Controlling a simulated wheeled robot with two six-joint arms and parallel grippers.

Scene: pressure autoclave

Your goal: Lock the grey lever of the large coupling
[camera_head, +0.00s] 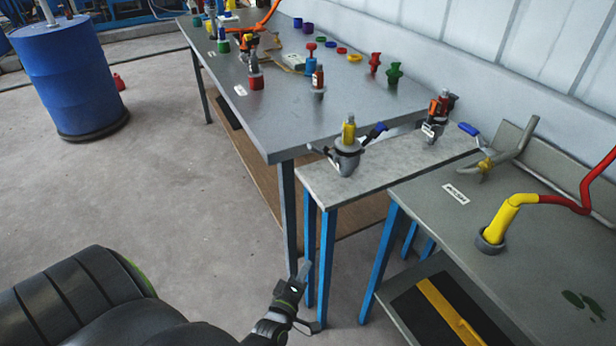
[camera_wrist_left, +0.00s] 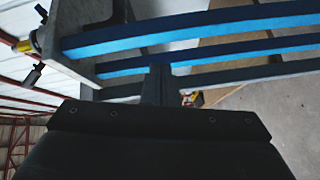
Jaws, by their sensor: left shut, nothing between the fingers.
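A large grey coupling (camera_head: 347,157) with a yellow plug (camera_head: 348,131) upright in it stands near the front of the narrow middle table. A lever with a grey end (camera_head: 318,149) sticks out on its left, and a dark lever with a blue end (camera_head: 377,130) slants up on its right. Whether either is latched is too small to tell. My left gripper (camera_head: 304,273) is shut and empty, low beside the table's blue front legs, well below the coupling and apart from it. Its closed fingers (camera_wrist_left: 158,84) also show in the left wrist view. My right gripper is out of view.
A smaller coupling (camera_head: 433,128) stands at the back of the middle table (camera_head: 385,172). The right table (camera_head: 540,215) carries a bent grey pipe with a blue-handled valve and a yellow-red hose. The left table (camera_head: 290,110) holds several coloured fittings. Open floor lies left, with a blue drum (camera_head: 68,75).

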